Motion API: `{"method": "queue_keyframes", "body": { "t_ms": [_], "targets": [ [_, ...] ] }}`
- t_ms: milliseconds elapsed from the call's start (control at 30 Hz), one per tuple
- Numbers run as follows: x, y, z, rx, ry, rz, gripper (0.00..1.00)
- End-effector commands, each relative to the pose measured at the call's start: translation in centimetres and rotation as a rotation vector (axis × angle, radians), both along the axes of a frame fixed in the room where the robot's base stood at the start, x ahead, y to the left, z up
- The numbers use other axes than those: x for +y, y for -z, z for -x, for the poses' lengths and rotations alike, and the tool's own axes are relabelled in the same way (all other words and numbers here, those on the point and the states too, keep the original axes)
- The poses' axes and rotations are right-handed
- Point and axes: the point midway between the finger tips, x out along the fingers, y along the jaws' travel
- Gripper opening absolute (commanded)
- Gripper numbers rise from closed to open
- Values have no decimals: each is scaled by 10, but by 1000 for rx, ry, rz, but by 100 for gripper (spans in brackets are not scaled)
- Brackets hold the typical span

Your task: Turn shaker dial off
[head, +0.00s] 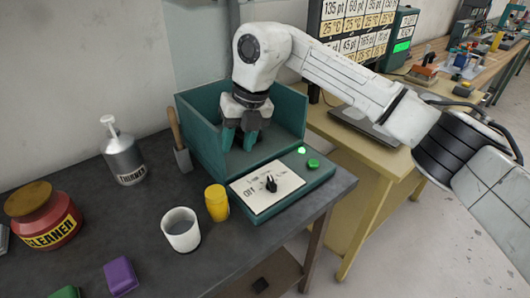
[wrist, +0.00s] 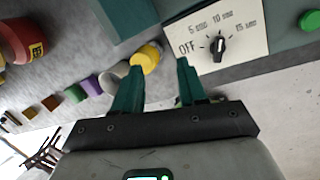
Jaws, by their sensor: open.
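The shaker dial is a black knob (head: 271,184) on a cream panel (head: 255,196) at the front of a teal machine. It also shows in the wrist view (wrist: 218,47), where its white pointer faces away from OFF, roughly toward the 10 label. OFF (wrist: 187,47) is printed at the knob's left there. My gripper (head: 238,140) has teal fingers pointing down, over the machine's open tray and behind the panel in the head view. In the wrist view my gripper (wrist: 157,70) is open and empty, with the dial beyond and right of its fingertips, apart from them.
The teal tray's walls (head: 195,140) rise around my gripper. A lit green lamp (head: 301,150) and green button (head: 313,164) are right of the panel.

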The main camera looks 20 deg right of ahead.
Motion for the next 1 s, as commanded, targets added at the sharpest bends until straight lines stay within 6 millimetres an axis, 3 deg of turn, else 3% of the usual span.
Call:
{"method": "queue_keyframes", "body": {
  "t_ms": [33, 100, 233, 467, 800, 1000],
  "targets": [
    [-27, 6, 4, 43, 37, 73, 42],
    [-53, 12, 10, 91, 74, 150, 42],
    [-76, 18, 17, 136, 108, 218, 42],
    [-77, 43, 18, 143, 110, 221, 42],
    [-77, 102, 18, 141, 108, 220, 42],
    [-77, 121, 18, 139, 108, 220, 42]
  ]
}}
